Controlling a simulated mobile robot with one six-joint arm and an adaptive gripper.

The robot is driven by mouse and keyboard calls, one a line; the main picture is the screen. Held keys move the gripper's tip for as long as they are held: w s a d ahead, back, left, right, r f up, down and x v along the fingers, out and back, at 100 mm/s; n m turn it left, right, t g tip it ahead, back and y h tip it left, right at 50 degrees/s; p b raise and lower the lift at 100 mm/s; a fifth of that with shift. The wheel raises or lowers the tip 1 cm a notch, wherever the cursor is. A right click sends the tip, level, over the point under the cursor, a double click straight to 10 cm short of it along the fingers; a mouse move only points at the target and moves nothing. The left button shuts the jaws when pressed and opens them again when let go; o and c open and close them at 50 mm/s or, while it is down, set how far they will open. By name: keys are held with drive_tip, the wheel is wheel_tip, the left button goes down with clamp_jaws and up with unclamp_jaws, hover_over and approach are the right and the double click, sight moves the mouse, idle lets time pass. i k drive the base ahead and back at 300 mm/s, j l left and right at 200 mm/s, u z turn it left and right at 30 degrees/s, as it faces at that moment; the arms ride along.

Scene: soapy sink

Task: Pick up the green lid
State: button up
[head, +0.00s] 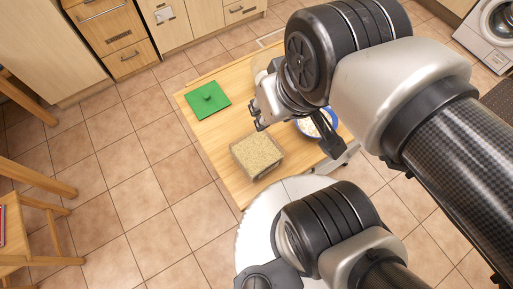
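The green lid (208,99) is a flat square with a small raised knob in its middle. It lies on the far left part of the wooden table (218,136). My gripper (262,118) is over the table, to the right of the lid and apart from it. My arm covers much of the gripper, and the view does not show clearly whether its fingers are open or shut. I see nothing held in it.
An open square container (257,155) full of grainy beige stuff stands on the table's near part. A blue-rimmed bowl (303,127) is partly hidden behind my arm. The table is bare around the lid.

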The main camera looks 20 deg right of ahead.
sight(209, 98)
drive_tip(key=k+j+z, duration=0.15)
drive_tip(key=j+z, duration=0.2)
drive_tip(key=k+j+z, duration=0.15)
drive_tip(key=j+z, duration=0.2)
